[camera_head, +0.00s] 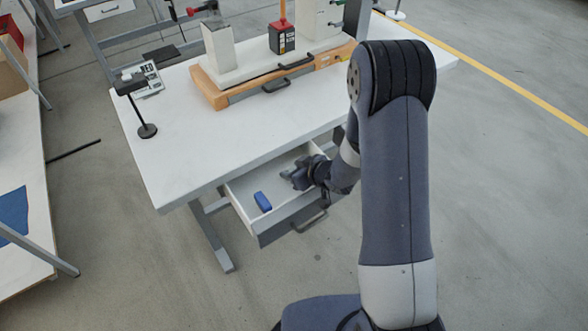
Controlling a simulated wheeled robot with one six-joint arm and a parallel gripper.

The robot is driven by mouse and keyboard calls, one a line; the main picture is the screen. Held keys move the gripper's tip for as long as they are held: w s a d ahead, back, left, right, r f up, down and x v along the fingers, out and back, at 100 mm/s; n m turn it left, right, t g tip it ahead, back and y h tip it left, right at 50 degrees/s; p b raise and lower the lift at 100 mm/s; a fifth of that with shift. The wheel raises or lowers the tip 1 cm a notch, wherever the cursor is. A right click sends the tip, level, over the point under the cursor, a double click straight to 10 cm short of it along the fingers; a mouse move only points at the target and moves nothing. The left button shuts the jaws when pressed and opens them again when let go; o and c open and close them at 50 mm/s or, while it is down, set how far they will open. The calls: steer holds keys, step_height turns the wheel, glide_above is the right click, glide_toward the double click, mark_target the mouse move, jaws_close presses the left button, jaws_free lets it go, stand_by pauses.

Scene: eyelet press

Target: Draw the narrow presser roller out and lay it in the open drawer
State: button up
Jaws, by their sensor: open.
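The open drawer (280,227) is pulled out under the front edge of the white table. A small blue block-like object (262,201) lies on the drawer floor toward the left. My gripper (289,177) is over the drawer, right of and behind the blue object and apart from it. It is open, and I see nothing held between its fingers. I cannot make out a narrow presser roller for certain. The white press-like machine (219,46) stands on a wooden base on the table, and its upper part is cut off by the picture edge.
The white table top (190,145) is mostly bare at the front. A red and black block (282,38) with an orange rod is on the machine. Another bench (25,265) stands left.

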steer(key=p+v, duration=0.1)
steer(key=v, duration=0.9)
steer(key=shift+s+d+r, duration=0.2)
steer(key=shift+d, duration=0.05)
steer(key=b+x, duration=0.1)
steer(key=x, duration=1)
steer(key=shift+s, duration=0.1)
step_height(320, 180, up, 2)
steer(key=shift+r+p, duration=0.1)
steer(key=shift+p, duration=0.8)
steer(key=shift+r+p, duration=0.4)
steer(key=shift+r, duration=0.05)
